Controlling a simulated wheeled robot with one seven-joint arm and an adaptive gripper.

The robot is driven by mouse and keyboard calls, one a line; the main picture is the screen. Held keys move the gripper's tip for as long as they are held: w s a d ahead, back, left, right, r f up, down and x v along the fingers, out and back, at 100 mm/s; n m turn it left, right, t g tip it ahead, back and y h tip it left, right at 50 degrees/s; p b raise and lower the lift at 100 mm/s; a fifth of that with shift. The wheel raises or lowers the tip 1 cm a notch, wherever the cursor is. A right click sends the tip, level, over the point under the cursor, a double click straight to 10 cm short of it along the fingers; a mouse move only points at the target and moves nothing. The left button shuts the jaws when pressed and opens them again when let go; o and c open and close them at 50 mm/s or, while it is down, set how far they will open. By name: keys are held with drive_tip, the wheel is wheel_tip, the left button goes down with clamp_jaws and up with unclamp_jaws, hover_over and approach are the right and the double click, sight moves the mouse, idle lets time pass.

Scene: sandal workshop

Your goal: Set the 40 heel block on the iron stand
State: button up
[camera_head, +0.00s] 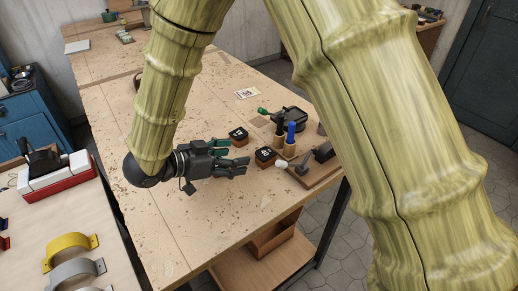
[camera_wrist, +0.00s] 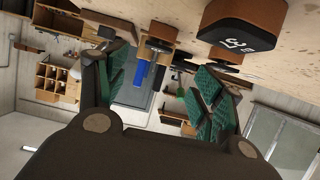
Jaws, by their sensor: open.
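Two brown heel blocks with black, white-numbered tops stand on the table near my gripper (camera_head: 246,157). The farther block (camera_head: 238,135) is beside the upper finger; the nearer block (camera_head: 265,157) is just beyond the fingertips. I cannot read for certain which is 40. The wrist view is upside down. A black iron piece (camera_head: 322,153) on a wooden board at right may be the stand; I cannot be sure.
Upright tools with a blue handle (camera_head: 291,130) and wooden handles stand behind the nearer block. A black device (camera_head: 289,117) is behind them, and a white-headed tool (camera_head: 282,164) lies by the board. The left and front of the table (camera_head: 180,235) are clear.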

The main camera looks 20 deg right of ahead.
sight(262, 154)
drive_tip(key=d, duration=0.1)
drive_tip(key=s+d, duration=0.1)
drive_tip(key=d+p, duration=0.1)
drive_tip(key=shift+s+d, duration=0.25)
drive_tip(key=shift+d, duration=0.1)
drive_tip(key=shift+w+d+f, duration=0.25)
drive_tip(key=shift+w+f, duration=0.2)
drive_tip(key=shift+w, duration=0.15)
drive_tip(key=shift+w+d+f, duration=0.2)
drive_tip(key=shift+w+f, duration=0.25)
drive_tip(key=shift+w, duration=0.1)
drive_tip(key=shift+w+d+f, duration=0.15)
drive_tip(key=shift+w, duration=0.15)
drive_tip(key=shift+d+p, duration=0.55)
drive_tip(key=shift+d, duration=0.05)
drive_tip(key=d+f, duration=0.1)
drive_tip(key=w+d+f, duration=0.1)
drive_tip(key=shift+w+d+p, duration=0.3)
drive_tip(key=shift+p, duration=0.1)
drive_tip(key=shift+s+r, duration=0.2)
drive_tip(key=shift+s, duration=0.05)
drive_tip(key=shift+c, duration=0.4)
drive_tip(key=shift+w+f, duration=0.1)
drive_tip(key=shift+w, duration=0.05)
drive_tip(key=c, duration=1)
drive_tip(key=shift+c, duration=0.6)
